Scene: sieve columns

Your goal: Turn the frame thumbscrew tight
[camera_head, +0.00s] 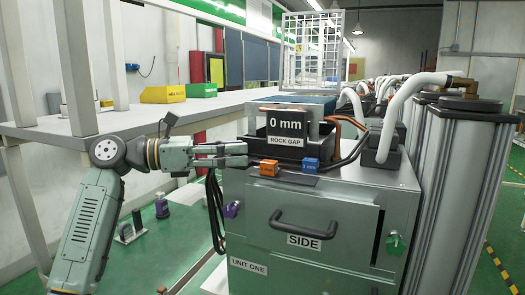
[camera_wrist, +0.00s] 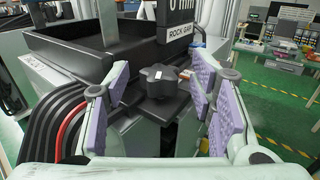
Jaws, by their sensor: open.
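The frame thumbscrew is a black lobed knob (camera_wrist: 158,80) with a small white mark on its top, on the black frame below the rock gap sign. In the wrist view it shows between the two purple-padded fingers of my gripper (camera_wrist: 160,92), with a gap on both sides. The fingers are apart and nothing is held. In the head view my gripper (camera_head: 246,154) reaches in from the left at the near left corner of the black frame. The knob cannot be made out there.
The sign (camera_head: 286,127) reads 0 mm, rock gap. An orange block (camera_head: 268,167) and a blue block (camera_head: 310,164) sit on the grey cabinet (camera_head: 300,255) close to my gripper. Black and red cables (camera_wrist: 60,125) hang left in the wrist view. A wire cage (camera_head: 313,52) stands behind.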

